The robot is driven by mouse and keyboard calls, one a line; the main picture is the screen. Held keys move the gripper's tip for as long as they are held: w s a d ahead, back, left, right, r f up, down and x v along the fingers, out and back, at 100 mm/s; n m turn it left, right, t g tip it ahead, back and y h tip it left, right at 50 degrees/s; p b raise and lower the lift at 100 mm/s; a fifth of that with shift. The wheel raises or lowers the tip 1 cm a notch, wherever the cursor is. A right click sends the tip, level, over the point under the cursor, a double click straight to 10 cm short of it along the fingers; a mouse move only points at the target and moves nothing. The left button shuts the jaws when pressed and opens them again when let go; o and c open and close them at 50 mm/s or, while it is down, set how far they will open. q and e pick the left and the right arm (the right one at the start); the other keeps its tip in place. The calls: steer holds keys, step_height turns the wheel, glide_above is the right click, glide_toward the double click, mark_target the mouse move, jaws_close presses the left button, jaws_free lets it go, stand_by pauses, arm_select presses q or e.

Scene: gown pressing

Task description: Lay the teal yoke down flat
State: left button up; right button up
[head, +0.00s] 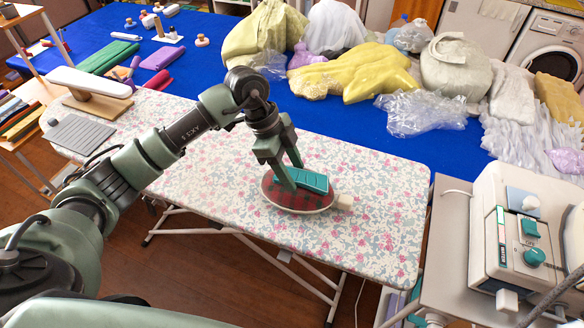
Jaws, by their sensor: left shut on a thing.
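The teal yoke (312,182) shows as a small teal piece with lighter lines across it. It is on top of a dark red and green checked pressing pad (318,204), which has a pale rim and stands on the flowered ironing board. My left gripper (294,178) comes down from above and is shut on the teal yoke, with its fingers hiding the yoke's left part. I cannot tell whether the yoke touches the pad all along. My right gripper is not in view.
The flowered board (225,165) is mostly clear around the pad. A sleeve board (90,82) and grey slab (80,133) are at its left end. A cream steam unit (515,235) stands at right. Wrapped garments (365,72) lie on the blue table (330,110) behind.

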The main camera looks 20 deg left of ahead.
arm_select(q)
steer(key=shift+f, duration=0.2)
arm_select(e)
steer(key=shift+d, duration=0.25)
arm_select(q)
steer(key=o, duration=1.4)
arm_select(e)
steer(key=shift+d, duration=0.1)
arm_select(q)
steer(key=shift+r, duration=0.1)
steer(key=b+v, duration=0.1)
steer(key=v, duration=0.6)
steer(key=shift+a+r+b, duration=0.15)
steer(key=shift+r+b, duration=0.25)
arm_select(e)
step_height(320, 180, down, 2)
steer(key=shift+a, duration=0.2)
